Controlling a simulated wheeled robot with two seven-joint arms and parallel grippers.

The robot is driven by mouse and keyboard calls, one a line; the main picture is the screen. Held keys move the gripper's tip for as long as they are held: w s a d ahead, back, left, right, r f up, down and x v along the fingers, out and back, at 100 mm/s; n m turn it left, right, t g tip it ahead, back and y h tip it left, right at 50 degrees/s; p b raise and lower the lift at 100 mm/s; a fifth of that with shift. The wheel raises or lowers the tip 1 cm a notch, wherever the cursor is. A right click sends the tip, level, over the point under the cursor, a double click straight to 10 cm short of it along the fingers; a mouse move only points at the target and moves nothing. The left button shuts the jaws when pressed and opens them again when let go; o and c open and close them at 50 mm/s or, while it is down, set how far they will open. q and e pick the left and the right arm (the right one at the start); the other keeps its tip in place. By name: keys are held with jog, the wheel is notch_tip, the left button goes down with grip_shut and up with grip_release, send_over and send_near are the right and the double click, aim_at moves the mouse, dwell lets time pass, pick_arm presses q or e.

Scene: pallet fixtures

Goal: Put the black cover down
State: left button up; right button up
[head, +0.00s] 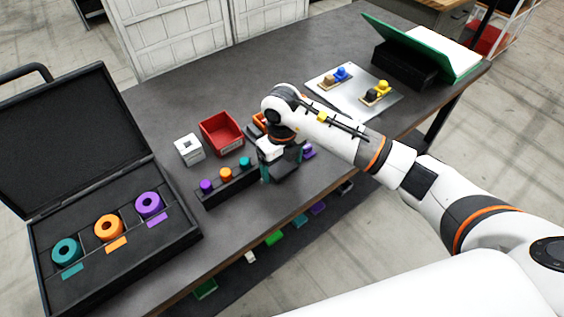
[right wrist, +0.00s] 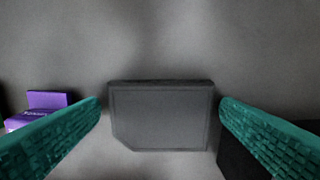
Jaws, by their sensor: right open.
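The black cover (right wrist: 160,115) is a flat dark grey-black block with one cut corner. In the right wrist view it lies between my two teal fingers, with a narrow gap to each. It appears to rest on the grey table, though its underside is hidden. My right gripper (right wrist: 160,118) is open around it. In the head view my right gripper (head: 283,168) points down at the table beside the black rack, and the cover (head: 285,173) shows only partly, dark beneath the gripper. My left gripper is not in view.
A black rack (head: 229,188) with purple, orange and teal knobs stands just left of the gripper. A purple part (head: 309,149) is close on its right. A red bin (head: 221,133), a white block (head: 189,150) and an open black case (head: 115,248) are further left.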

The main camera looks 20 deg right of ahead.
aim_at(282, 167)
jog(key=shift+r, duration=0.5)
notch_tip(282, 167, up, 11)
jog(key=b, duration=0.2)
jog(key=shift+r, duration=0.2)
